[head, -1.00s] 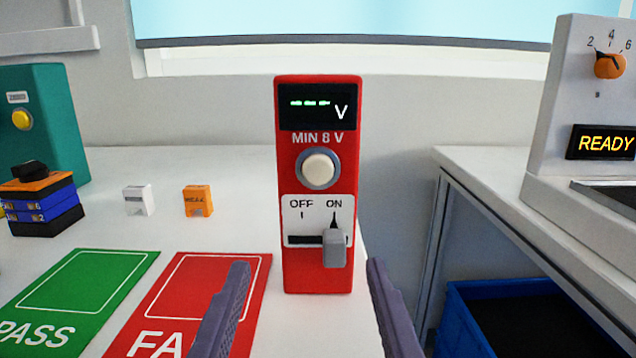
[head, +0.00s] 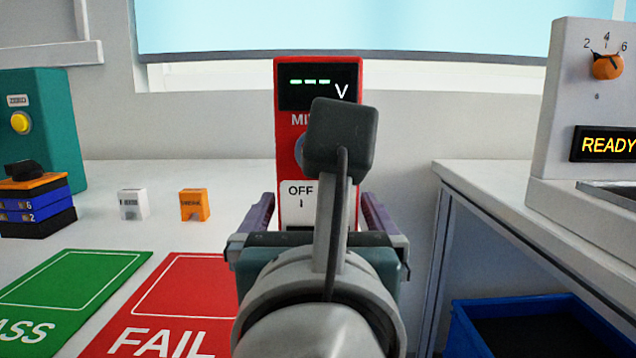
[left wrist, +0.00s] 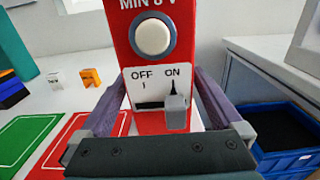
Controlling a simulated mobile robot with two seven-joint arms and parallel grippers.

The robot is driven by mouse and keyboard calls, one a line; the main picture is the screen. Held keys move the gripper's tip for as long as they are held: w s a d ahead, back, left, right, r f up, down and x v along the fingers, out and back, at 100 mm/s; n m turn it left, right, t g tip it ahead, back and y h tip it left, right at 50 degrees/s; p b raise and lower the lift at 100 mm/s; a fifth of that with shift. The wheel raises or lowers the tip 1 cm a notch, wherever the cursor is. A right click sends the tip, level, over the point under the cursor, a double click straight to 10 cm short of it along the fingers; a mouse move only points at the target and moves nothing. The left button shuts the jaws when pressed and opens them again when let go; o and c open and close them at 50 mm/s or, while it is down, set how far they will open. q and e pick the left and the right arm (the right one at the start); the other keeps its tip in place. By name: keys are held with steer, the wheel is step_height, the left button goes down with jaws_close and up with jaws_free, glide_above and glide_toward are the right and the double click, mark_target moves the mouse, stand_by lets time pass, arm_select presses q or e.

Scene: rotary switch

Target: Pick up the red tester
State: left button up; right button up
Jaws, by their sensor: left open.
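The red tester (head: 287,160) stands upright on the white table at the centre of the head view. Its display shows green dashes and a V. In the left wrist view the red tester (left wrist: 188,18) shows a white round button, with a grey slide knob under ON. My left gripper (head: 317,197) is open, with one purple finger on each side of the tester. The left wrist view shows the left gripper (left wrist: 161,72) astride the switch panel; I cannot tell whether the fingers touch the sides. My wrist hides the tester's lower part in the head view. My right gripper is not in view.
A green PASS mat (head: 75,285) and a red FAIL mat (head: 205,262) lie left of the tester. Small white (head: 133,204) and orange (head: 194,204) blocks stand behind them. A teal box (head: 45,120) is far left. Right are a READY machine (head: 570,100) and a blue bin (head: 470,330).

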arm_select(q)
jaws_close()
stand_by(0.7)
